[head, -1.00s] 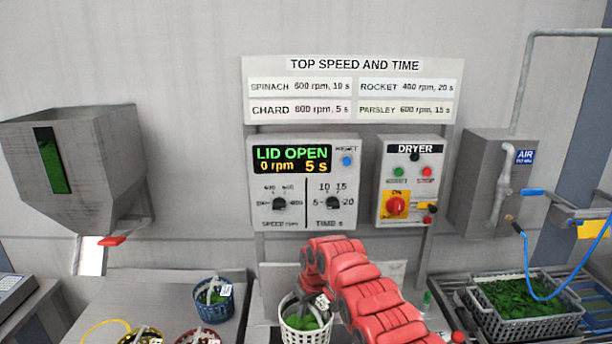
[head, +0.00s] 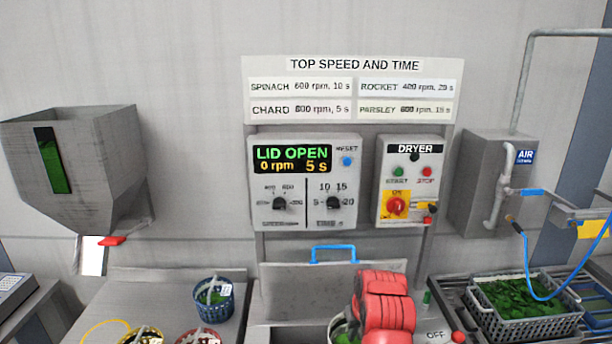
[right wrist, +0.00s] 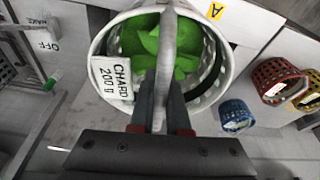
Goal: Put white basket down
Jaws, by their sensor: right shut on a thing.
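The white basket (right wrist: 205,95) fills the upper middle of the right wrist view. It holds green leaves (right wrist: 150,50) and carries a tag reading "CHARD 200 g" (right wrist: 112,80). My right gripper (right wrist: 160,108) is shut on its upright grey handle (right wrist: 166,45). In the head view a strip of the white basket (head: 335,328) shows at the bottom, left of my red right arm, which hides the rest. I cannot tell whether its base touches anything. My left gripper is not in view.
A blue basket (head: 214,316) stands on the left bench, with red (head: 200,338) and yellow (head: 142,335) baskets near it. A grey panel with a blue handle (head: 333,248) stands behind my right arm. A grey crate of greens (head: 520,330) is at right.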

